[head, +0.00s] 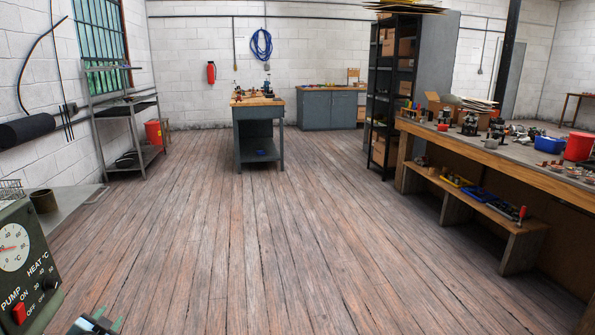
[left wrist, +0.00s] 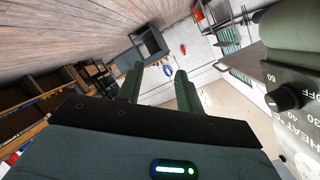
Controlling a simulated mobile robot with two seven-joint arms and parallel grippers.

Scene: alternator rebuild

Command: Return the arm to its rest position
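My left gripper (head: 98,322) shows only in part at the bottom edge of the head view, left of centre, low over the plank floor. In the left wrist view its two green fingers (left wrist: 158,74) stand apart with nothing between them, so it is open and empty. My right gripper is in neither view. The rest of the left arm is out of the head view.
A green machine (head: 30,265) with dial and switches stands close on the left; it also looms in the left wrist view (left wrist: 285,95). A workbench (head: 545,172) runs along the right. A small bench (head: 257,103) stands far ahead. The middle floor is clear.

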